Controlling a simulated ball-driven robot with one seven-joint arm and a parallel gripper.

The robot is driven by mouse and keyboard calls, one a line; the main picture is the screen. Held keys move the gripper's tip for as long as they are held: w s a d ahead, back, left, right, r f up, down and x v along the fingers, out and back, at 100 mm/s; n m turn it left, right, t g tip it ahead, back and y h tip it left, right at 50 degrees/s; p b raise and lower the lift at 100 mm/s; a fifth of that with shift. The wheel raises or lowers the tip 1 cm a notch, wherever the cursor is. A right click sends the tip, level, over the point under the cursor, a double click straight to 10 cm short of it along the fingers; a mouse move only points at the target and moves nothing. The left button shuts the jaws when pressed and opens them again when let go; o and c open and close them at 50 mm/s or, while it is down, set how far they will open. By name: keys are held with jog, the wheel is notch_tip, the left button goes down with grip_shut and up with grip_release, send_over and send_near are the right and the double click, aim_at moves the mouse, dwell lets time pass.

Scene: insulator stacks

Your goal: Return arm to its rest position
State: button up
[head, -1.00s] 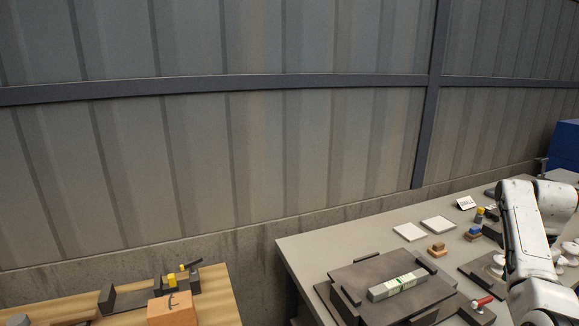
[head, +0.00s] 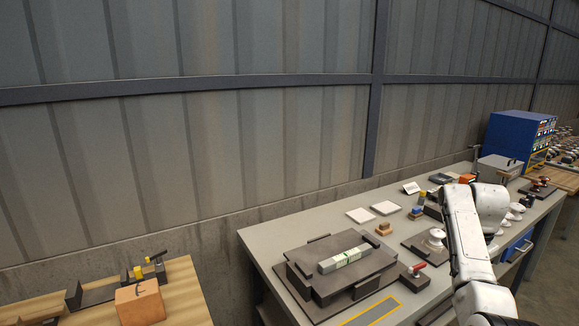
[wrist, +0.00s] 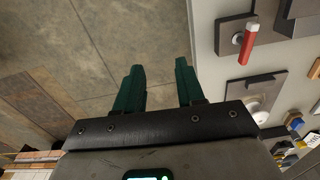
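My gripper (wrist: 158,88) shows in the wrist view with two green fingers spread apart. Nothing is between them, and bare floor (wrist: 100,40) lies beyond. The grey bench (wrist: 205,70) is to the right of the fingers, apart from them. In the head view my white arm is bent at the right, over the front side of the bench (head: 262,243). My gripper itself cannot be made out there.
A dark raised fixture (head: 302,292) bears a pale bar (head: 344,260). A red-handled clamp (head: 417,268) and white insulators (head: 436,236) are near my arm. A blue cabinet (head: 508,135) stands farther right. A wooden table (head: 188,290) with an orange box (head: 140,303) is at left.

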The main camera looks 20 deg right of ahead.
jog(key=s+a+f+n, duration=0.4)
jog(key=a+f, duration=0.5)
jog(key=a, duration=0.2)
jog(key=s+a+f+n, duration=0.35)
jog(key=a+f, duration=0.55)
jog(key=a, duration=0.3)
jog(key=s+a+n+t, duration=0.1)
jog(key=s+a+n, duration=0.8)
jog(key=s+a, duration=0.5)
jog(key=s, duration=0.4)
jog(key=shift+s+a+r, duration=0.2)
jog(key=shift+a+r, duration=0.05)
jog(key=shift+a, duration=0.05)
jog(key=shift+o, duration=0.2)
jog(key=shift+n, duration=0.25)
